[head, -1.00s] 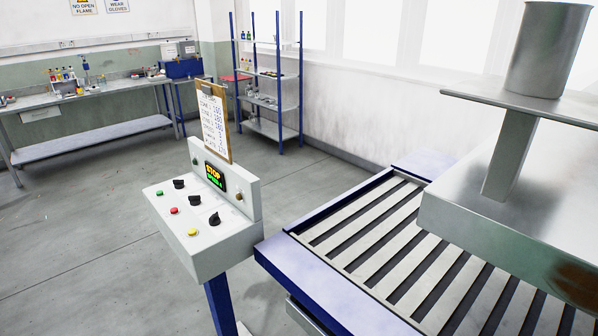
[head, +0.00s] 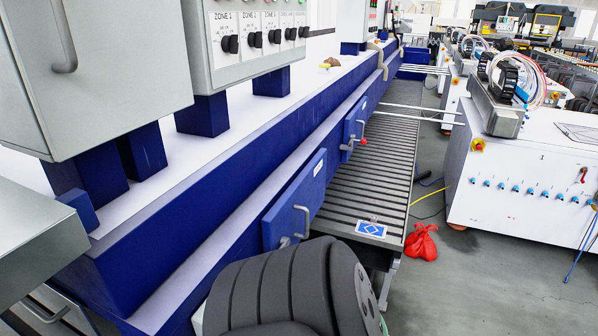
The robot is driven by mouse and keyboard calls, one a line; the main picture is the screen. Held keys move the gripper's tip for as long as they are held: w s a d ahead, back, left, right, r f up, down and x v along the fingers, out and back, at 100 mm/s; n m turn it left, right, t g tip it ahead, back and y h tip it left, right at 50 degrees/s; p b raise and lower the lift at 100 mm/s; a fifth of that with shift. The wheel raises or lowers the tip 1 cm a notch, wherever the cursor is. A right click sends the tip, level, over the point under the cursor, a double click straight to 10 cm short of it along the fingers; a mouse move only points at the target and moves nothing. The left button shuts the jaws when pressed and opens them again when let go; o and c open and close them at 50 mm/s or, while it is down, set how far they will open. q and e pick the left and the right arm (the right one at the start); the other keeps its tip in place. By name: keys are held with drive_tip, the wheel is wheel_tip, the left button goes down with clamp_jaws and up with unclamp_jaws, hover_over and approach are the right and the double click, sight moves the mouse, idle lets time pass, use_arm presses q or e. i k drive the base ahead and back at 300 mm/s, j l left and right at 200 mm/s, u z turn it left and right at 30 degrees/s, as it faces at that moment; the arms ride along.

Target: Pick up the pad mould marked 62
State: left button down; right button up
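I see no pad mould marked 62 and can read no such number in the head view. Neither of my grippers is in view. A large dark grey ribbed, rounded shape (head: 275,293) with a disc-like end with holes fills the bottom middle. I cannot tell what it is.
A long blue and white machine (head: 190,215) with a zone control box (head: 265,62) runs along the left. A slatted conveyor (head: 385,150) lies beside it, with a blue card (head: 371,229) near its end. A red bag (head: 421,242) is on the floor. A white cabinet (head: 520,180) stands right.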

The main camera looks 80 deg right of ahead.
sight(371, 229)
drive_tip(key=z, duration=3.35)
drive_tip(key=i+l+u, duration=0.1)
drive_tip(key=i+l, duration=0.3)
